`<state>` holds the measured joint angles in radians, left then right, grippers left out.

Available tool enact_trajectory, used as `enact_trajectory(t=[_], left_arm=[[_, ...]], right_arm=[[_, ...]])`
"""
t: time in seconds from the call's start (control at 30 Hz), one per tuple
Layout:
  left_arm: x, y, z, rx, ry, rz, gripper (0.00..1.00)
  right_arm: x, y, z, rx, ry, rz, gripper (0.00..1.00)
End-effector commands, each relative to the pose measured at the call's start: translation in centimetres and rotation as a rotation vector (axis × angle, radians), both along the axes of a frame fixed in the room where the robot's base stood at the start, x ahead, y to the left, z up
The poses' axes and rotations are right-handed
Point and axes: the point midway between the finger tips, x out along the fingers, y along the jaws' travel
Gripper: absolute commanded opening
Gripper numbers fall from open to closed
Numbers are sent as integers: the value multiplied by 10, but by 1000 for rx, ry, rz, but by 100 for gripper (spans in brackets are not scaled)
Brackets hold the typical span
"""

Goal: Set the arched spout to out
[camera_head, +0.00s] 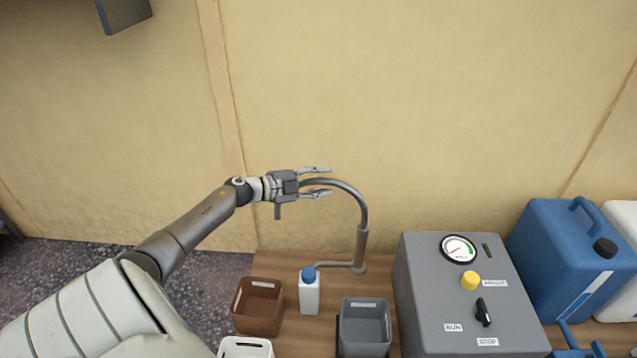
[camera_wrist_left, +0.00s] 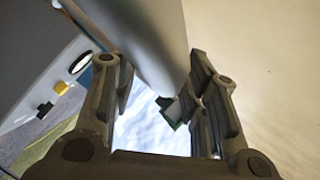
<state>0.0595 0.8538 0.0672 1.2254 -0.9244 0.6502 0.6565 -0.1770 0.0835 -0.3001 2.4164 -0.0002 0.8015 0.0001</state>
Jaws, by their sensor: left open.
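The arched spout (camera_head: 363,208) is a grey metal tube. It rises from a thicker upright on the wooden counter and bends over to the left. My left gripper (camera_head: 328,181) is open, with its two fingers on either side of the spout's free end. In the left wrist view the spout (camera_wrist_left: 140,40) runs down between the open fingers of my left gripper (camera_wrist_left: 152,65). I cannot tell whether either finger touches it. The spout's tip is partly hidden by the gripper in the head view. My right gripper is not in view.
Below stand a brown bin (camera_head: 257,320), a white bottle with blue cap (camera_head: 310,297) and a grey bin (camera_head: 364,335). A grey control box (camera_head: 435,290) with gauge, yellow button and black knob is right of the spout. A blue canister (camera_head: 560,245) is beyond it.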

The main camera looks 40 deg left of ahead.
Motion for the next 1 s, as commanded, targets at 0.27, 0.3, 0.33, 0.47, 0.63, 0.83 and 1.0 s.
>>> enact_trajectory(t=[0.27, 0.3, 0.33, 0.47, 0.63, 0.83, 1.0], left_arm=[[0, 0, 0, 0, 0, 0, 20], [0, 0, 0, 0, 0, 0, 14], [0, 0, 0, 0, 0, 0, 11], [0, 0, 0, -1, 0, 1, 0], [0, 0, 1, -1, -1, 1, 0], [0, 0, 2, -2, -2, 8, 0], [-2, -1, 4, -4, -2, 26, 0]], right_arm=[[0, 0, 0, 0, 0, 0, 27], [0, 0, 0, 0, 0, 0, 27], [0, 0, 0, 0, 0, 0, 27], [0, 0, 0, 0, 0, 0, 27], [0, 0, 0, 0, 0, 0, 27], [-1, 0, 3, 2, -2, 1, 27], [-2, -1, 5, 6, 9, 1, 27]])
